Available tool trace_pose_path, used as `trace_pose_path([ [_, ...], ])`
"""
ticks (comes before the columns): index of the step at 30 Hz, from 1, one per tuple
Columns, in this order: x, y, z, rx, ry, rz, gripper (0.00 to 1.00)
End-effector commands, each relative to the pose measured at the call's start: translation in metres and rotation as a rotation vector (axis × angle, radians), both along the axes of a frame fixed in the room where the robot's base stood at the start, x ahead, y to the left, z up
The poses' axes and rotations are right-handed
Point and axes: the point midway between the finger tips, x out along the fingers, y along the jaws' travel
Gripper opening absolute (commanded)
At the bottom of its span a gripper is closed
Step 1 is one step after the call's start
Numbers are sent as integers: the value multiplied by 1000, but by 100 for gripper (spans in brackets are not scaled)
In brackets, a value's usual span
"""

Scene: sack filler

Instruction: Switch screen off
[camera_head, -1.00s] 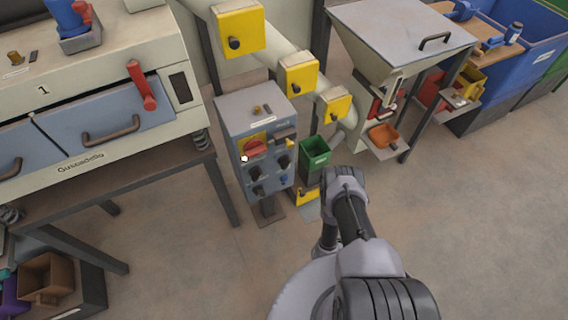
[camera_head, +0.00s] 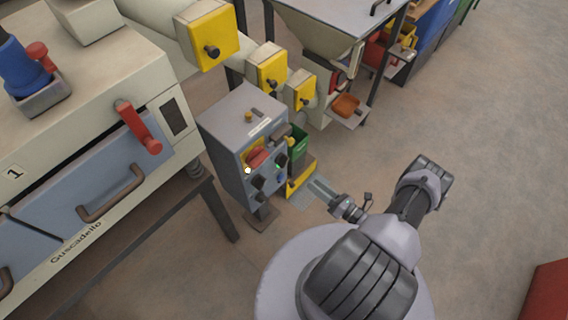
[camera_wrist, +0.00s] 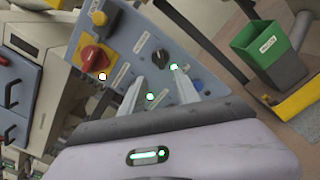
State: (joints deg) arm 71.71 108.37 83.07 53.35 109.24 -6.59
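The grey-blue control box (camera_head: 225,128) stands on a post left of centre in the head view. Its sloped face carries a red rotary switch (camera_wrist: 95,58) on a yellow plate, a black knob (camera_wrist: 160,58), a green lit lamp (camera_wrist: 173,67) beside that knob, and a blue button (camera_wrist: 196,85). White lit spots also show, one below the red switch. The labels are too small to read, so I cannot tell which control is the screen's. My gripper (camera_wrist: 160,88) is open and empty, its fingers apart and pointing at the panel. Whether they touch it is unclear.
A green bin (camera_wrist: 262,45) stands on a yellow-edged base right of the box. A large machine with a red handle (camera_head: 138,126) is at left. Yellow boxes (camera_head: 206,35) on a pipe and a hopper (camera_head: 320,30) are behind.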

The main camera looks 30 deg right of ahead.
Motion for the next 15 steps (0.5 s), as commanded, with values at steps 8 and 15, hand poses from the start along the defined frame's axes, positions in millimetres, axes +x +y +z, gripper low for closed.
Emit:
trace_pose_path([
  [8,80,32,-3,-1,0,10,38],
  [15,123,46,-2,-2,1,4,38],
])
